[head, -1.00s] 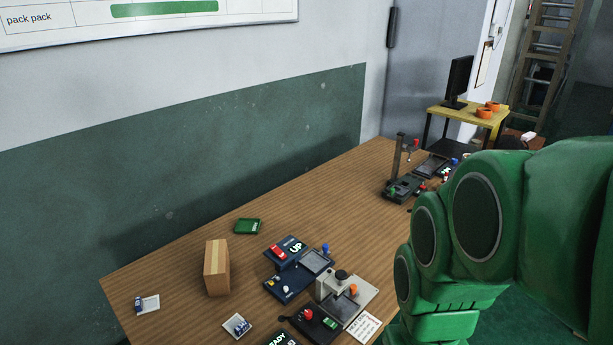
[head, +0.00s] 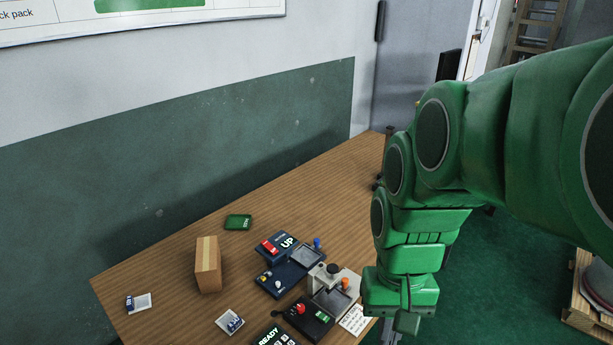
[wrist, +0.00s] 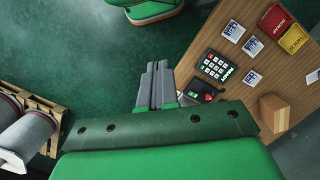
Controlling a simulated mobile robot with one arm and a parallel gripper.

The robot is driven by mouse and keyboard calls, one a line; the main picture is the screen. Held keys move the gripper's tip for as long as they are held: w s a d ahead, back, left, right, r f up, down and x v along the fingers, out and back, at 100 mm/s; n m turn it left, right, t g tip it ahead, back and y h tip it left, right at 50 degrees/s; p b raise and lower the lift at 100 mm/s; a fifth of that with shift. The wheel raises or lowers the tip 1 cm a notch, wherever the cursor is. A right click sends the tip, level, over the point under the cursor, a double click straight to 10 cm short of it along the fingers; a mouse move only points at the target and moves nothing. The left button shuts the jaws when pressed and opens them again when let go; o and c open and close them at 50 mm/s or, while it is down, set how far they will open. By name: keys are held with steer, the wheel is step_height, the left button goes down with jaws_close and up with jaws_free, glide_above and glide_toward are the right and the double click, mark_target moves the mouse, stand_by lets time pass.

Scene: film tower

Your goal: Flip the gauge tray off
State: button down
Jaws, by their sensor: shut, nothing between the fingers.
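A navy device (head: 288,280) stands on the bench, with a red rocker (head: 269,247), a lit "UP" panel (head: 288,242) and a grey square plate (head: 307,257). Beside it is a pale press-like machine (head: 344,281) with a black knob and an orange knob. No label reading "gauge" is legible, so I cannot tell which part is the gauge tray. My gripper (wrist: 153,84) is shut and empty in the wrist view, over the green floor beside the bench edge. In the head view my arm hangs right of the devices; the fingertips are not clear there.
A black box (head: 310,317) with a red button and a keypad (wrist: 216,67) sit at the front edge. A cardboard box (head: 207,265), photo cards (head: 138,302) and a green tin (head: 238,222) lie left. A pallet (wrist: 42,102) with drums stands on the floor. The bench's far part is clear.

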steer(key=w+a+m+y, duration=0.25)
steer(key=w+m, duration=0.35)
steer(key=w, duration=2.8)
steer(key=w+d+f+m, duration=0.3)
steer(key=w+f, duration=0.6)
steer(key=w, duration=0.2)
steer(key=w+d+f+m+y, duration=0.1)
steer(key=w+d+f+m, duration=0.3)
steer(key=w+f, duration=0.5)
steer(key=shift+w+f+t, duration=0.3)
steer(key=shift+w+t, duration=0.1)
steer(key=shift+w, duration=0.7)
steer(key=shift+d+f, duration=0.1)
steer(key=x, duration=1)
steer(key=shift+s, duration=0.15)
steer(key=shift+s+a, duration=0.15)
steer(key=shift+a, duration=0.4)
steer(key=shift+s+a, duration=0.15)
steer(key=shift+a, duration=0.45)
steer(key=shift+s+a, duration=0.25)
steer(key=shift+a, duration=0.6)
steer(key=shift+s, duration=0.1)
